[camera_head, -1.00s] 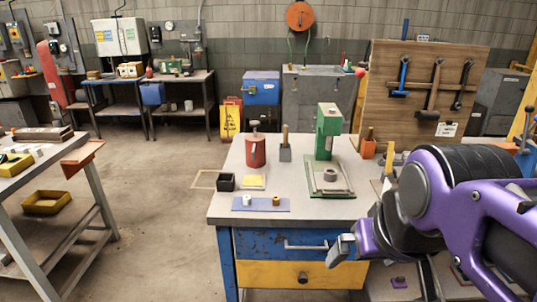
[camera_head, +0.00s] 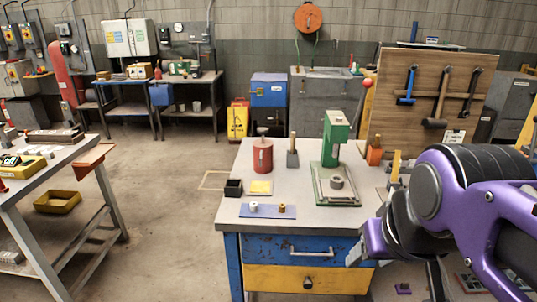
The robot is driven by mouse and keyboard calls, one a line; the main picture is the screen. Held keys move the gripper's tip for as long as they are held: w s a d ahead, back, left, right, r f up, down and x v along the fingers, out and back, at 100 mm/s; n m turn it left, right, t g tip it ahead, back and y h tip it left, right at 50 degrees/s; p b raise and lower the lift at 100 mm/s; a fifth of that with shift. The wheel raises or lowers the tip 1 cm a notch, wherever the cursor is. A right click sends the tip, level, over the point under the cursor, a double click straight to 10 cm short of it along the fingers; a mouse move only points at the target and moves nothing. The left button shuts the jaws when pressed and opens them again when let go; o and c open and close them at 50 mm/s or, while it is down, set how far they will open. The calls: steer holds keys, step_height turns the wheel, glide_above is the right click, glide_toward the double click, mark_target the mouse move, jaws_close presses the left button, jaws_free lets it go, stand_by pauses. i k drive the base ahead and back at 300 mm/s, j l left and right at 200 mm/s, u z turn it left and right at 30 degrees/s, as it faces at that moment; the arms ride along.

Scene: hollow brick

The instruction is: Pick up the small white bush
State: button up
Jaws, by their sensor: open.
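The small white bush (camera_head: 253,207) stands upright on a flat blue-violet mat (camera_head: 267,212) near the front left of the workbench top. A small brass-coloured bush (camera_head: 281,208) stands on the same mat, to its right and apart from it. My gripper (camera_head: 396,268) is open at the bench's front right, low beside the drawers. It is well to the right of the white bush and touches neither bush. My purple arm hides part of the bench's right side.
Behind the mat are a black open box (camera_head: 233,188), a yellow pad (camera_head: 260,187), a red can (camera_head: 262,156) and a wooden-handled tool (camera_head: 292,153). A green press (camera_head: 335,140) stands at the right. The bench top (camera_head: 312,218) between mat and press is clear.

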mark_target(253, 206)
steer(key=i+j, duration=0.2)
steer(key=j, duration=0.15)
steer(key=i+j, duration=0.15)
steer(key=j, duration=0.15)
steer(key=i+j, duration=0.2)
steer(key=j, duration=0.15)
steer(key=i+j+z, duration=0.1)
steer(key=j, duration=0.2)
steer(key=i, duration=0.05)
